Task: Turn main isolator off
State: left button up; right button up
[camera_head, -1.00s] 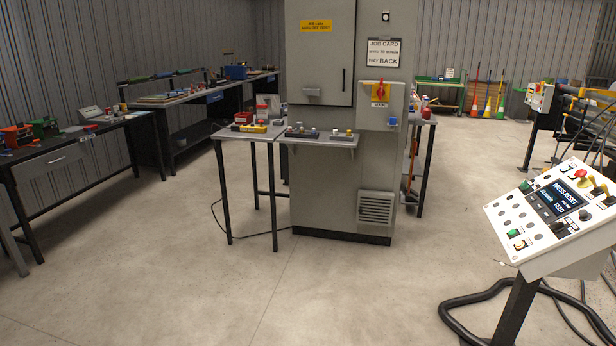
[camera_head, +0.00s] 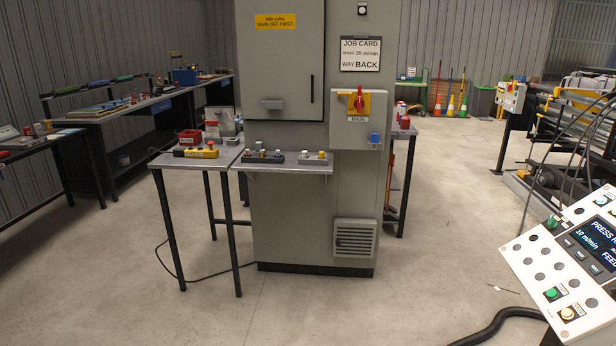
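The main isolator (camera_head: 358,101) is a red rotary handle on a yellow plate, with a "MAIN" label under it. It sits on a grey box (camera_head: 343,135) on the right part of the tall grey cabinet's front. The red handle looks upright. The cabinet (camera_head: 284,210) stands ahead, slightly left of the middle. A yellow sign (camera_head: 275,21) on its door reads "MAIN OFF FIRST". Neither of my grippers shows in the head view.
A small table (camera_head: 197,160) and a shelf (camera_head: 290,167) with small parts stand before the cabinet. A tilted control console (camera_head: 577,262) is at the right, with a black cable (camera_head: 495,322) on the floor. Workbenches (camera_head: 110,113) line the left. The floor ahead is clear.

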aim_at(359, 103)
jog(key=i+j+z, duration=0.15)
jog(key=i+z, duration=0.3)
jog(key=i+j+z, duration=0.25)
jog(key=z, duration=0.25)
jog(key=i+j+z, duration=0.65)
jog(key=j+z, duration=0.15)
jog(key=j, duration=0.2)
jog(key=i+j+z, duration=0.2)
jog(key=k+j, duration=0.1)
